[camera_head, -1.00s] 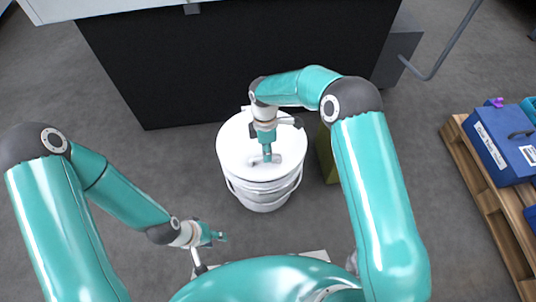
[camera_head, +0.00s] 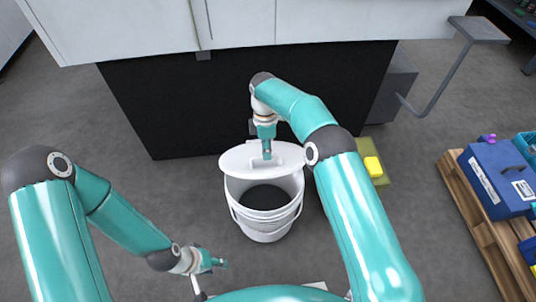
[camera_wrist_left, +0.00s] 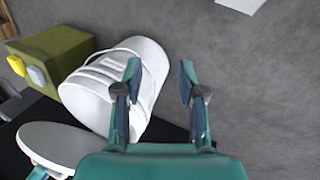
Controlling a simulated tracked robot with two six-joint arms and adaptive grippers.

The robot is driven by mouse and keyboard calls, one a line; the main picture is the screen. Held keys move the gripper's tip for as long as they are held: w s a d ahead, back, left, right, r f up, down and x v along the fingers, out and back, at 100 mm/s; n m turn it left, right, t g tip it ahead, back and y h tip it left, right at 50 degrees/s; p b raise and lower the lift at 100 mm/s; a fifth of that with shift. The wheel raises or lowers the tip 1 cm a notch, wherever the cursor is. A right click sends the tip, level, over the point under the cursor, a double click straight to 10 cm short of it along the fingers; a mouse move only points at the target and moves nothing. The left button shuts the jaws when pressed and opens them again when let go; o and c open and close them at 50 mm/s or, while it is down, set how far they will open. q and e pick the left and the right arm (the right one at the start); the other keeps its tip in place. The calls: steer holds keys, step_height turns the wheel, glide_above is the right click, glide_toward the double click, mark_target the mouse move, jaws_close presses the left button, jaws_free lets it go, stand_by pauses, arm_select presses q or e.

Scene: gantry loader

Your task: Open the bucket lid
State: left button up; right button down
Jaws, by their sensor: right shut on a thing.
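The white bucket (camera_head: 264,224) stands upright on the floor in the middle of the head view, its dark inside showing at the front. Its white lid (camera_head: 240,161) is off the front of the rim and held over the back part of the bucket. My right gripper (camera_head: 267,156) is shut on the lid's handle. In the left wrist view the bucket (camera_wrist_left: 112,85) and the lid (camera_wrist_left: 62,142) show apart. My left gripper (camera_head: 224,264) is away to the lower left of the bucket; in the left wrist view its fingers (camera_wrist_left: 158,80) are spread with nothing between them.
A black-fronted machine (camera_head: 190,110) stands close behind the bucket. An olive box (camera_head: 379,160) with a yellow thing (camera_head: 373,167) stands to the right. Blue cases (camera_head: 498,180) sit on a wooden pallet (camera_head: 470,215) at far right. Floor left of the bucket is clear.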

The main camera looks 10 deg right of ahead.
arm_select(q)
steer(key=shift+r, duration=0.1)
stand_by(0.5)
steer(key=c, duration=0.4)
steer(key=shift+f+n, duration=0.3)
steer(key=shift+c, duration=1.1)
steer(key=f+n+g, duration=0.1)
steer(key=n, duration=0.1)
steer(key=w+f+n+g, duration=0.1)
steer(key=f, duration=0.1)
steer(key=f+n+g, duration=0.1)
steer(key=f+n, duration=0.1)
steer(key=shift+w+d+f+n+h, duration=0.15)
steer(key=shift+d+f+n+h, duration=0.15)
steer(key=shift+h, duration=0.1)
jaws_close()
steer(key=w+d+n+h, duration=0.8)
steer(key=w+n+h, duration=0.25)
steer(key=n, duration=0.25)
steer(key=w+a+r+n+t+h, duration=0.2)
steer(key=w+r+n+t+h, duration=0.3)
steer(key=w, duration=0.4)
steer(key=w+d+r, duration=0.3)
steer(key=d+r, duration=0.2)
steer(key=d, duration=0.4)
steer(key=shift+w+r, duration=0.25)
steer(key=shift+r, duration=0.1)
